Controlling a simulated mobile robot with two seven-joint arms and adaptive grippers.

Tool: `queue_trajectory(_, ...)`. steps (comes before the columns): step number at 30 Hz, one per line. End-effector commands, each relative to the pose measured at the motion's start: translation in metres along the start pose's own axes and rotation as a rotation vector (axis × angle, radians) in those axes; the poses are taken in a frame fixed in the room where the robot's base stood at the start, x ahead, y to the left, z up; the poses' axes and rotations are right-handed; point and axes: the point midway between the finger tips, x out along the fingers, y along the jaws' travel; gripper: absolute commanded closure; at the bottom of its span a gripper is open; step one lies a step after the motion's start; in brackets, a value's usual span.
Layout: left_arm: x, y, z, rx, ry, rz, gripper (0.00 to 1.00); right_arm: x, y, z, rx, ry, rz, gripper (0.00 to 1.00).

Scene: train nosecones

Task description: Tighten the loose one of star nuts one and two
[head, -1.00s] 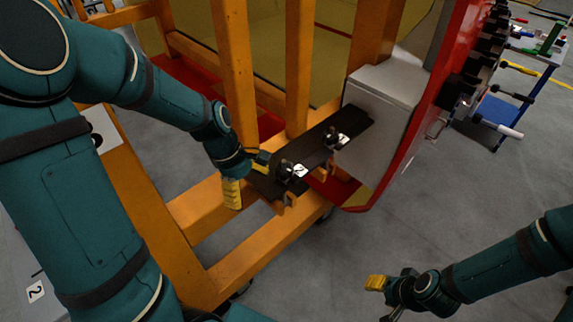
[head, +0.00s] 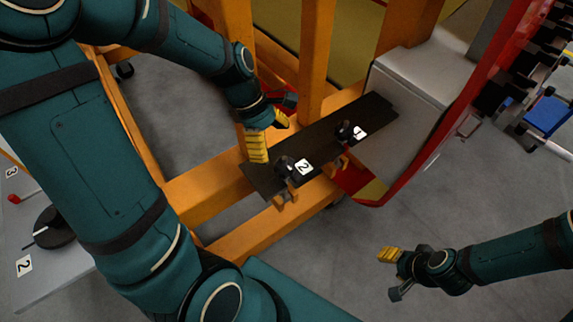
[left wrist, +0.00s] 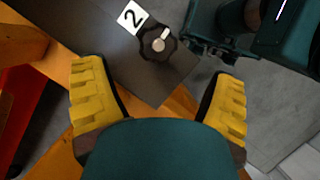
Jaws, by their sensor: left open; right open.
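Star nut two (head: 285,167) is a black knob on the near end of a dark plate (head: 320,140), beside a white label "2" (head: 304,167). Star nut one (head: 344,131) is a similar black knob farther along, beside a white label (head: 360,132) that is hard to read. My left gripper (head: 269,133) is open and empty, up and left of star nut two. In the left wrist view, star nut two (left wrist: 158,43) lies beyond and between the spread yellow fingers (left wrist: 160,98), apart from them. My right gripper (head: 392,273) is open and empty, lower right, away from the plate.
Orange frame posts (head: 316,60) stand close behind the plate. A grey box (head: 405,90) and red-edged panel (head: 440,135) bound its far end. A grey surface with a black round object (head: 52,228) is at lower left. Floor around my right gripper is clear.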

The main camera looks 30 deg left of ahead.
Motion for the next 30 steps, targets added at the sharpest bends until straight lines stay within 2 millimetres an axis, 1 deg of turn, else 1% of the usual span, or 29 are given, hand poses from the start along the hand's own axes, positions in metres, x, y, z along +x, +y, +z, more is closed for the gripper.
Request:
queue_trajectory(1, 0.013, -0.001, -0.001, 0.000, 0.000, -0.006, 0.14, 0.004, 0.002, 0.000, 0.000, 0.000, 0.001, 0.53)
queue_trajectory(6, 0.046, -0.001, -0.001, 0.001, 0.000, -0.006, 0.14, 0.013, 0.004, 0.001, 0.000, 0.001, 0.002, 0.53)
queue_trajectory(12, 0.073, 0.000, -0.001, 0.002, 0.000, -0.002, 0.14, 0.019, 0.006, 0.002, 0.000, 0.000, 0.004, 0.53)
queue_trajectory(15, 0.081, 0.000, -0.001, 0.001, 0.000, -0.003, 0.14, 0.021, 0.007, 0.002, 0.000, 0.001, 0.004, 0.53)
queue_trajectory(18, 0.084, 0.000, 0.000, 0.001, 0.001, 0.000, 0.14, 0.022, 0.007, 0.002, 0.000, 0.001, 0.004, 0.53)
queue_trajectory(26, 0.085, 0.000, 0.000, 0.001, 0.000, 0.000, 0.14, 0.022, 0.007, 0.002, 0.000, 0.001, 0.004, 0.53)
queue_trajectory(27, 0.085, 0.000, 0.000, 0.001, 0.000, 0.000, 0.18, 0.022, 0.007, 0.002, 0.000, 0.001, 0.004, 0.53)
queue_trajectory(29, 0.085, 0.000, 0.000, 0.001, 0.001, 0.000, 0.39, 0.022, 0.007, 0.002, 0.000, 0.001, 0.004, 0.53)
queue_trajectory(30, 0.085, 0.000, 0.000, 0.001, 0.001, 0.000, 0.53, 0.022, 0.007, 0.002, 0.000, 0.001, 0.004, 0.53)
